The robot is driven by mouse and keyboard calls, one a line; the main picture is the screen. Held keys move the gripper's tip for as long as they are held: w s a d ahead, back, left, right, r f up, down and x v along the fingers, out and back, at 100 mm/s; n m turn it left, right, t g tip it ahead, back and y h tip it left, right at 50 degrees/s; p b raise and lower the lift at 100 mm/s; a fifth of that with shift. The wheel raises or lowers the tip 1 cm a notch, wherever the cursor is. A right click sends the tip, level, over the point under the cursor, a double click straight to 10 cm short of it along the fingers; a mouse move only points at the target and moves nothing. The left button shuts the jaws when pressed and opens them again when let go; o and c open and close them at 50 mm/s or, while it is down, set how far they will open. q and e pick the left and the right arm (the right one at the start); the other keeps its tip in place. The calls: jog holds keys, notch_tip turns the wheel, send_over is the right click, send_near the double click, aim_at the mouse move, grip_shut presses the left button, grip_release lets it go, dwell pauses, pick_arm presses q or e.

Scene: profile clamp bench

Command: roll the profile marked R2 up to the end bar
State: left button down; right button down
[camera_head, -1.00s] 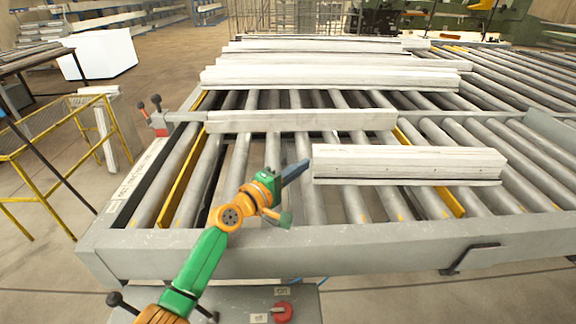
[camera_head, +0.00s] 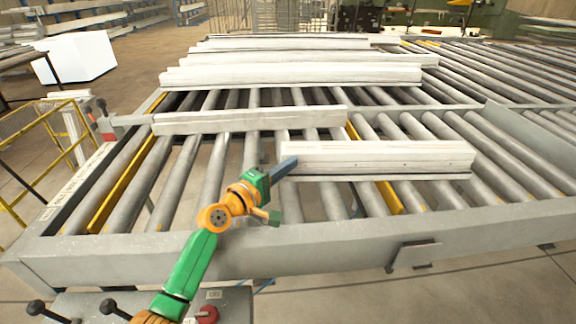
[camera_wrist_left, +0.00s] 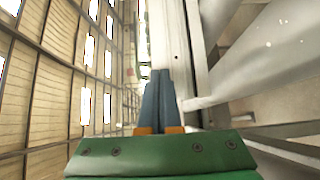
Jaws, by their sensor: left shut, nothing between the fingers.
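A pale, blocky profile (camera_head: 380,157) lies across the rollers nearest me, in the right half of the head view. No mark R2 is readable on it or on the other profiles. My left gripper (camera_head: 292,162) is shut and empty, with its dark fingers at this profile's left end. They seem to touch that end. In the left wrist view the closed fingers (camera_wrist_left: 160,95) point along a pale surface (camera_wrist_left: 167,35), and the exact contact is unclear. I cannot tell which part is the end bar. My right gripper is not in view.
A shorter profile (camera_head: 250,119) lies behind and to the left, with several long ones (camera_head: 290,76) farther back. Yellow strips run between the rollers. The grey front rail (camera_head: 310,250) borders the conveyor. Bare rollers (camera_head: 490,165) lie right of the near profile.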

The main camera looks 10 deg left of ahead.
pick_arm(q)
jog(key=shift+s+a, duration=0.15)
jog(key=shift+a, duration=0.2)
jog(key=shift+d, duration=0.1)
dwell(0.5)
